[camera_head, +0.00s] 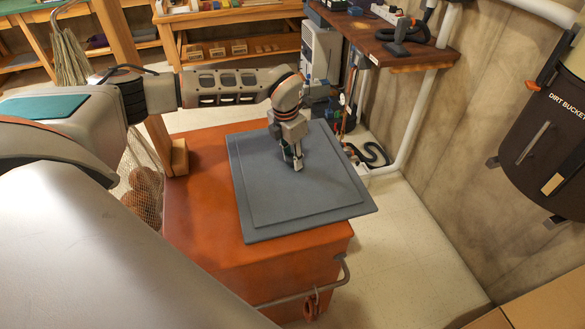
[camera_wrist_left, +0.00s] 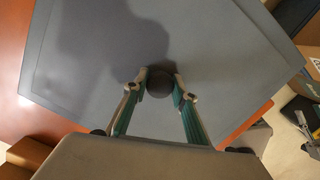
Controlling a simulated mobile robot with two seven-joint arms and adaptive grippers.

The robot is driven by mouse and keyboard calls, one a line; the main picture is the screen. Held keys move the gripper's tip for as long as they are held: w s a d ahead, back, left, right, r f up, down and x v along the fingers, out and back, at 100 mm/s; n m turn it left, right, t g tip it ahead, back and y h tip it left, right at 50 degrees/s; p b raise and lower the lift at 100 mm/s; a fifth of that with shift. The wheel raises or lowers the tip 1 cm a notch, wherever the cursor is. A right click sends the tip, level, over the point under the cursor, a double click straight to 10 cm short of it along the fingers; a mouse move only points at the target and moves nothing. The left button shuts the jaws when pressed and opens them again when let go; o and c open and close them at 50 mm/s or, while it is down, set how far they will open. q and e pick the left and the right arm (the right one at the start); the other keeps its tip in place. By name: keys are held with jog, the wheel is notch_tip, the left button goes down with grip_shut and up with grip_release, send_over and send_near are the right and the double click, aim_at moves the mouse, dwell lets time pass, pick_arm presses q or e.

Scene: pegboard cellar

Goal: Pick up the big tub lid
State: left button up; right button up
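The big tub lid (camera_head: 297,176) is a flat grey square panel with a raised inner border. It lies over the top of an orange chest (camera_head: 195,205), turned at an angle and overhanging its right side. My left gripper (camera_head: 298,167) points down at the middle of the lid. In the left wrist view, a dark round knob (camera_wrist_left: 159,84) on the lid (camera_wrist_left: 80,70) sits between the fingertips, which close on it from both sides. Whether the lid is clear of the chest top is hard to tell. My right gripper is not in view.
A wooden post (camera_head: 165,140) and a net bag (camera_head: 142,185) stand left of the chest. A workbench (camera_head: 390,45) with tools is behind right. A dark dirt bucket (camera_head: 550,140) hangs on the right wall. Bare floor (camera_head: 400,240) lies right of the chest.

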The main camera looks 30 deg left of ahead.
pick_arm(q)
grip_shut()
jog(key=shift+r, duration=0.1)
